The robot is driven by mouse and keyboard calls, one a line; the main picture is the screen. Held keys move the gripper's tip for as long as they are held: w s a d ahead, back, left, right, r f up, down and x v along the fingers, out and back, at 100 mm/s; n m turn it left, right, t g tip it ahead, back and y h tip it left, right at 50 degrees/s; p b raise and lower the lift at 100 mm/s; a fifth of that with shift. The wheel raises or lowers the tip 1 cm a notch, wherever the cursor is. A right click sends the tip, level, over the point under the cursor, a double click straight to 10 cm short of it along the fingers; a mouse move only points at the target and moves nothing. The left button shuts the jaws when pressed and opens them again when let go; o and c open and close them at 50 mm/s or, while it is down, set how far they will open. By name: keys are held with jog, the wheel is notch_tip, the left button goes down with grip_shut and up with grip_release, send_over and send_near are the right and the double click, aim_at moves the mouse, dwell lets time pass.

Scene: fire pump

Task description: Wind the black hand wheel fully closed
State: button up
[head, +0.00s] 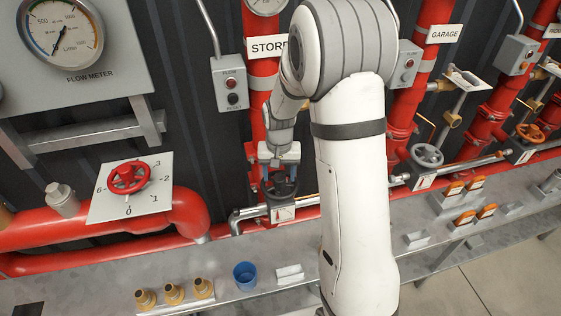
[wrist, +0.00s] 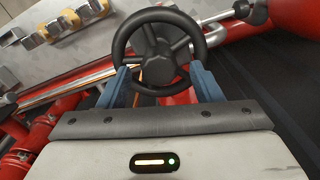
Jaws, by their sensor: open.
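The black hand wheel (wrist: 160,68) fills the upper middle of the wrist view, with its spokes and hub facing the camera. In the head view the black hand wheel (head: 281,186) is small and partly covered by my gripper, below the STORE label. My gripper (wrist: 162,82) is open, with one blue finger at the left and one at the right of the wheel's lower part. Whether the fingers touch the rim cannot be told. In the head view my gripper (head: 279,168) comes down onto the wheel from above. A scale plate (head: 283,213) with a red mark sits below the wheel.
A grey wheel (head: 427,155) and an orange wheel (head: 530,133) sit on pipes to the right. A red wheel (head: 129,177) on a numbered plate is at the left. A blue cup (head: 245,275) and brass fittings (head: 174,293) stand on the bench in front.

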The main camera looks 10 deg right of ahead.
jog(key=shift+f, duration=0.4)
jog(key=shift+c, duration=0.3)
jog(key=c, duration=1.1)
jog(key=m+b, duration=0.1)
jog(key=m, duration=0.3)
jog(key=shift+m, duration=0.4)
jog(key=m, duration=0.3)
jog(key=shift+s+d, duration=0.1)
jog(key=m+b, duration=0.1)
jog(key=m, duration=0.7)
jog(key=shift+s+b, duration=0.1)
jog(key=shift+b, duration=0.25)
